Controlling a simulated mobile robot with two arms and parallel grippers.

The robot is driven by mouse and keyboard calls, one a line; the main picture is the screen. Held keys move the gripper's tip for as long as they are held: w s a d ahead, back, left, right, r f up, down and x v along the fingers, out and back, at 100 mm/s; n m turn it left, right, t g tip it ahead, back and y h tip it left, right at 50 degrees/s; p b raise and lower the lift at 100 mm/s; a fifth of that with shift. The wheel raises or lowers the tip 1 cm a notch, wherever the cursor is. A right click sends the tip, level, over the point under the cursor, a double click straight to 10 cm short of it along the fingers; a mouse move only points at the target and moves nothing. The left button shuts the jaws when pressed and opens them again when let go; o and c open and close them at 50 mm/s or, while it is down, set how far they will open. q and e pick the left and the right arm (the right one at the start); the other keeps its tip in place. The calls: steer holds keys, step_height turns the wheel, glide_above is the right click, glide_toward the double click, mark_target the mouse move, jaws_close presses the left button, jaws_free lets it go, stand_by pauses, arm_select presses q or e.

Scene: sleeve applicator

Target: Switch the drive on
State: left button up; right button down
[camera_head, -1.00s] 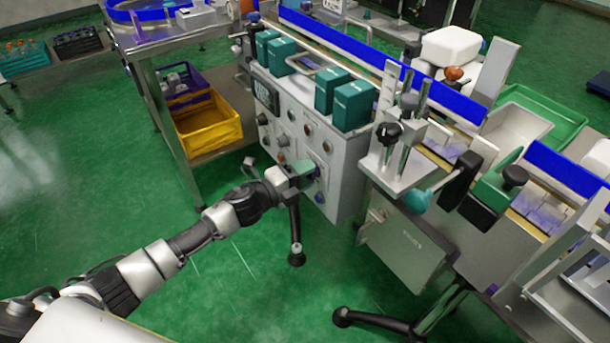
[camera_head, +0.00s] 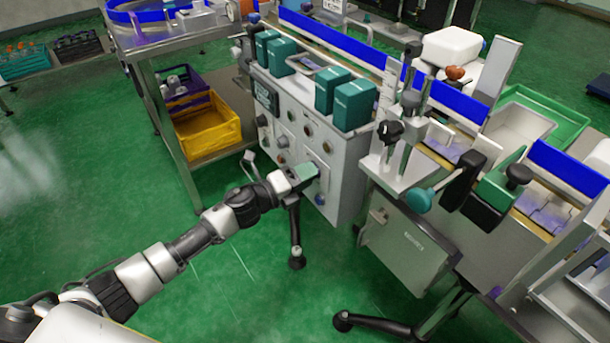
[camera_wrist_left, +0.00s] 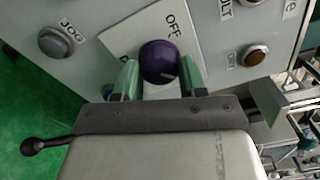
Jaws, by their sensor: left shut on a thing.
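The drive switch is a dark purple knob (camera_wrist_left: 159,62) on a white plate marked OFF (camera_wrist_left: 172,27) in the left wrist view. A second marking on the plate is partly hidden. My left gripper (camera_wrist_left: 160,78) has a green finger on each side of the knob and is shut on it. In the head view my left gripper (camera_head: 308,170) is at the front panel of the grey control box (camera_head: 345,165), and it hides the knob there. My right gripper is not in view.
Teal boxes (camera_head: 354,105) stand on the control box. A yellow crate (camera_head: 208,128) sits on a shelf to the left. A conveyor with blue rails (camera_head: 455,98) runs behind.

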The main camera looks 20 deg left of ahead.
arm_select(q)
steer(key=shift+f, duration=0.1)
steer(key=o, duration=0.9)
steer(key=shift+s, duration=0.1)
steer(key=v, duration=1)
steer(key=shift+s+a, duration=0.25)
steer(key=shift+a, duration=0.05)
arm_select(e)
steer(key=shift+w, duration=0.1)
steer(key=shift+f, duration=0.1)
